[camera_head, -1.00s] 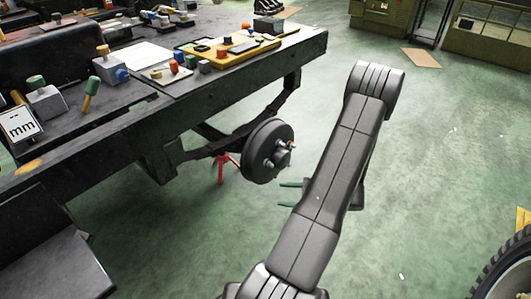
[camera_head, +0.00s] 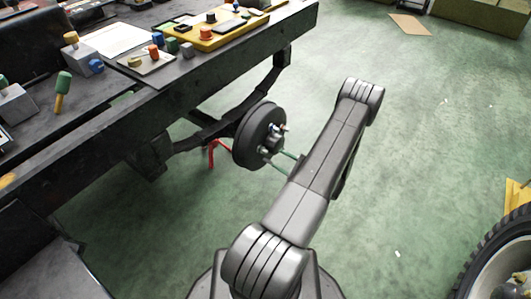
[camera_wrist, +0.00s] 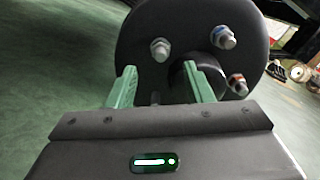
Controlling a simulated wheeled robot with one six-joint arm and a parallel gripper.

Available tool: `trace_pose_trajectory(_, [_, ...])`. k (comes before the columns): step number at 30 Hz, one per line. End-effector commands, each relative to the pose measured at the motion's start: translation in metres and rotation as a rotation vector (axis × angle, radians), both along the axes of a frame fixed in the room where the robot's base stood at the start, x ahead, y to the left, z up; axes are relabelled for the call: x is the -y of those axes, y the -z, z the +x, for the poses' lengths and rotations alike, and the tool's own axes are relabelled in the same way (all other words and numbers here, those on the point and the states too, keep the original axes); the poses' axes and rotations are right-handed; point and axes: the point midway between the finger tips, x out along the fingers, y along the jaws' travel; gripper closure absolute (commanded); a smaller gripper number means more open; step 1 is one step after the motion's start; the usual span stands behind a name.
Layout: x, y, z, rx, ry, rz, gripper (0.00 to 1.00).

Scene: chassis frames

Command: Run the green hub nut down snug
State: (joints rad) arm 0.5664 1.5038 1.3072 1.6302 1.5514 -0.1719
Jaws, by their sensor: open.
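The dark round hub (camera_head: 247,135) is mounted beside the bench with several studs on its face. It fills the upper wrist view (camera_wrist: 140,25). There, a blue-ringed stud (camera_wrist: 222,37) is at the top, a red-orange-ringed stud (camera_wrist: 237,84) at the right and a plain-looking stud (camera_wrist: 160,49) at the upper left. I cannot make out a green nut; the lower hub is partly hidden by my gripper. My gripper (camera_wrist: 157,72) has green fingers, open and apart, in front of the lower hub face. Nothing is visibly held between them. It also shows in the head view (camera_head: 275,158).
The dark workbench (camera_head: 185,95) runs along the left, with a yellow tray (camera_head: 232,35) and small coloured parts on top. A red stand (camera_head: 215,155) is below the hub. A tyre (camera_head: 490,262) is at lower right.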

Motion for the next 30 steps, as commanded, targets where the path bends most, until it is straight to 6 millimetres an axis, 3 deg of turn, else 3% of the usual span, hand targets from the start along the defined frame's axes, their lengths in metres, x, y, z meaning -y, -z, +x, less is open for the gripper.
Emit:
trace_pose_trajectory(6, [-0.038,0.001,0.026,0.001,-0.004,-0.001,0.54])
trace_pose_trajectory(12, [-0.058,0.001,0.041,0.000,-0.003,-0.002,0.54])
trace_pose_trajectory(24, [-0.063,0.000,0.046,0.000,0.000,-0.001,0.54])
trace_pose_trajectory(30, [-0.063,0.000,0.046,0.000,0.000,-0.002,0.91])
